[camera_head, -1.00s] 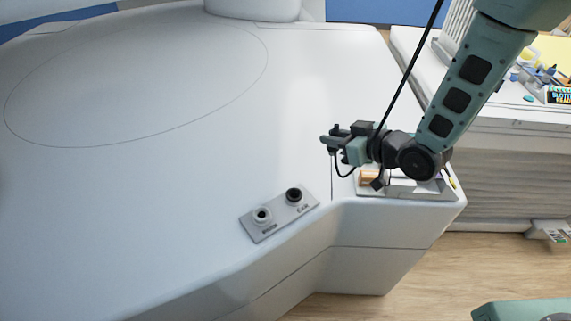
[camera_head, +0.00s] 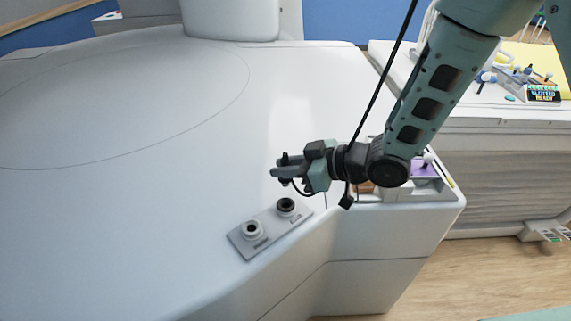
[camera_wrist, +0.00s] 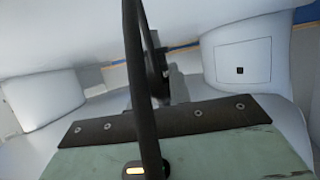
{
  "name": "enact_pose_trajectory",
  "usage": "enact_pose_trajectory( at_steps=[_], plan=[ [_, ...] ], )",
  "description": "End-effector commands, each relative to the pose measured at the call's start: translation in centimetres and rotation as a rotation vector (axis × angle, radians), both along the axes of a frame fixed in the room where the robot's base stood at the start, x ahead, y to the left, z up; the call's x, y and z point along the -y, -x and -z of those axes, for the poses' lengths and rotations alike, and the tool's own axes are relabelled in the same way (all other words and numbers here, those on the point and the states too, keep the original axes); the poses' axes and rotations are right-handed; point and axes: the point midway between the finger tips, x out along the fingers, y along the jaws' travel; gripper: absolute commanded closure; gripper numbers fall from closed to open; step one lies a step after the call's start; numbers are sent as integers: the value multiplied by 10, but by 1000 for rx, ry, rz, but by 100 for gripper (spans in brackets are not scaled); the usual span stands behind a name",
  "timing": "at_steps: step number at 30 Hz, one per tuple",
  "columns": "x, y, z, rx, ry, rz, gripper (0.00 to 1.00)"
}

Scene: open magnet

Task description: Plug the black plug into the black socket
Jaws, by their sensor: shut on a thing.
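The grey socket plate (camera_head: 262,241) lies on the white surface near its front edge. It bears the black socket (camera_head: 286,206) at its right end and a white socket (camera_head: 252,230) at its left end. My gripper (camera_head: 283,168) points left, just above and behind the black socket. It is shut on the black plug (camera_head: 284,159), which shows only as a small dark shape at the fingertips. A dark cable loops below the gripper. In the wrist view, a dark cable (camera_wrist: 140,90) crosses the middle and hides much of the fingertip area.
A tray (camera_head: 405,190) with small items sits on the corner under my wrist. A side table (camera_head: 480,110) with a small display stands at the right. A white column (camera_head: 230,18) rises at the back. The broad white surface to the left is clear.

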Motion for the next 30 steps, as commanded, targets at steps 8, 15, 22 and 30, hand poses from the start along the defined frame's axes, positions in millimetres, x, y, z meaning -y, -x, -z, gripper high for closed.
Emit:
enact_pose_trajectory(
  at_steps=[8, 15, 22, 30],
  plan=[
    [0, 0, 31, 0, -1, -1, 100],
    [0, 0, 49, 1, -2, 0, 100],
    [0, 0, 51, 1, -2, 1, 100],
    [0, 0, 51, 1, -1, 1, 100]
  ],
)
